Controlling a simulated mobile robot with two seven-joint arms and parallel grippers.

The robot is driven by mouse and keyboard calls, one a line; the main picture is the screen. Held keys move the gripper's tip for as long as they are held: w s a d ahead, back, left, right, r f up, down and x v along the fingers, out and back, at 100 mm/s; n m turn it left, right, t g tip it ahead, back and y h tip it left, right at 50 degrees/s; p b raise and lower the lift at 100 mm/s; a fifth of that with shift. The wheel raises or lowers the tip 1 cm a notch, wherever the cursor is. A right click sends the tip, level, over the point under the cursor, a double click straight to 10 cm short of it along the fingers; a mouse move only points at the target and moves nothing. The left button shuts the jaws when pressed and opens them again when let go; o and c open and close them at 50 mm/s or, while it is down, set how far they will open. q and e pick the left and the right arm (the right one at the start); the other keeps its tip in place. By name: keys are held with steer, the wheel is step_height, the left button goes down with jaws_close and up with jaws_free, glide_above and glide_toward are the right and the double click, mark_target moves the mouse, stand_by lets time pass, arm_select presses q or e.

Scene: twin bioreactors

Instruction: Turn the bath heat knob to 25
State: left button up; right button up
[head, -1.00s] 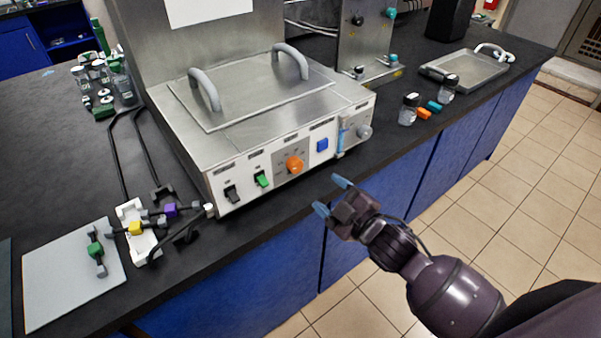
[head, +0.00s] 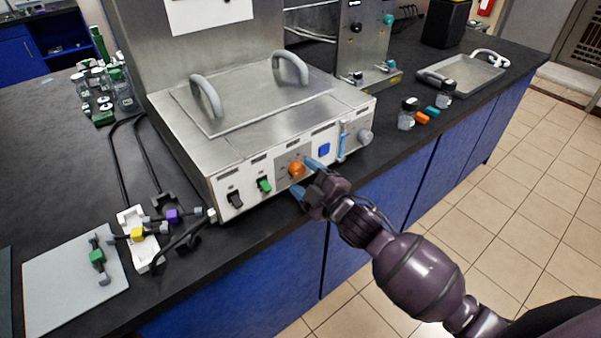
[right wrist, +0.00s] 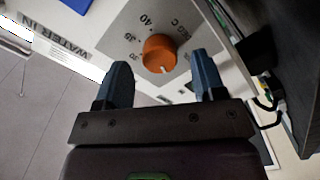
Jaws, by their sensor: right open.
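The bath heat knob is a round orange dial (head: 297,169) on a grey scale panel on the bath's front. In the right wrist view the orange knob (right wrist: 159,50) shows a white mark at its lower edge; the numbers 40, 35 and 30 are printed beside it. The number at the mark is hidden or too small to read. My right gripper (head: 306,179) is open in front of the knob. In the right wrist view its blue fingers (right wrist: 160,68) stand apart on either side of the knob, with gaps, not visibly touching it. My left gripper is not in view.
The steel bath (head: 240,115) has a green switch (head: 264,185) left of the knob and a blue button (head: 324,150) right of it. A blue stick-like part (head: 343,141) and a grey knob (head: 365,136) are further right. Tubing and clamps lie on the bench at left.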

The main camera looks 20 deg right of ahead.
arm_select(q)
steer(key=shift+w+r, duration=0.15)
arm_select(e)
steer(key=shift+x, duration=1)
steer(key=c, duration=0.8)
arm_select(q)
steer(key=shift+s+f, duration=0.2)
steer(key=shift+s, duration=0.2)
arm_select(e)
steer(key=shift+c, duration=0.6)
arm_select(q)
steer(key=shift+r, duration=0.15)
